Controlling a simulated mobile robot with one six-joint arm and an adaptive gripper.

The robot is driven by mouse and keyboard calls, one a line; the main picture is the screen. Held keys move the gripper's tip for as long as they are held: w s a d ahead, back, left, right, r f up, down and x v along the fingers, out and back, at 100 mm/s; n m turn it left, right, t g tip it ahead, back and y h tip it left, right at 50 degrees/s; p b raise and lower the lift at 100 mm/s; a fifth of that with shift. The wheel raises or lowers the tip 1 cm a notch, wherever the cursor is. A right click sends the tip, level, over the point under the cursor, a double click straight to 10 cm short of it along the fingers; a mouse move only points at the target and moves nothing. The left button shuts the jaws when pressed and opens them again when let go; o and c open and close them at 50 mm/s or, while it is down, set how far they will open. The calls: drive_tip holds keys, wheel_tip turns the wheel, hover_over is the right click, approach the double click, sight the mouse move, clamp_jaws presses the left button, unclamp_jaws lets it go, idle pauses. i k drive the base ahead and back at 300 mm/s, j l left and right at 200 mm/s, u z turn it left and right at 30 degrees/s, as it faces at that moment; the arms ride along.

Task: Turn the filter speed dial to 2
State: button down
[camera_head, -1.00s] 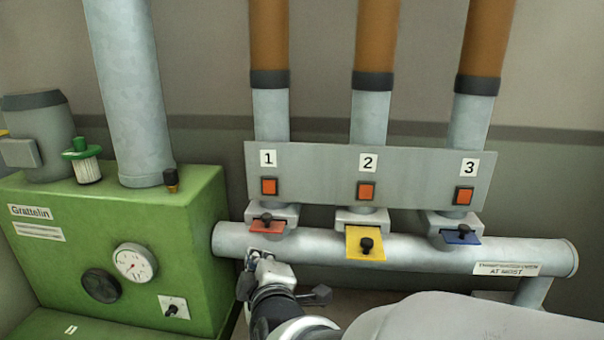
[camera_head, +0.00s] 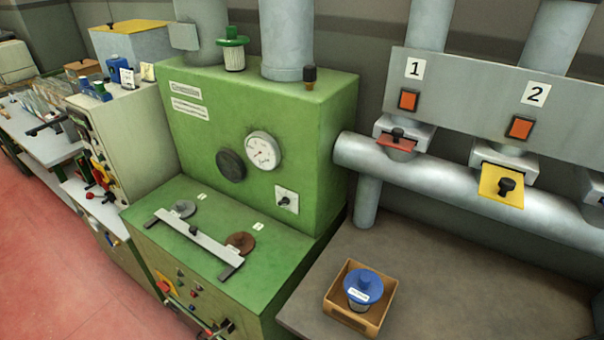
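The green machine (camera_head: 330,110) stands in the middle of the head view. A small black knob on a white plate (camera_head: 287,200) sits low at the right of its upper front face. A larger round black dial (camera_head: 231,165) is beside a white pressure gauge (camera_head: 263,151). No label reading filter speed is legible, so I cannot tell which of these is the filter speed dial, nor read its setting. My gripper and arm are not in view.
A grey counter (camera_head: 430,270) at right carries a wooden box (camera_head: 346,320) with a blue-topped item (camera_head: 363,286). A grey pipe (camera_head: 440,187) with red (camera_head: 397,143) and yellow (camera_head: 500,186) gates runs above it. Open red floor (camera_head: 50,260) lies at left.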

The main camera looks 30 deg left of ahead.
sight(285, 201)
drive_tip(key=u, duration=1.65)
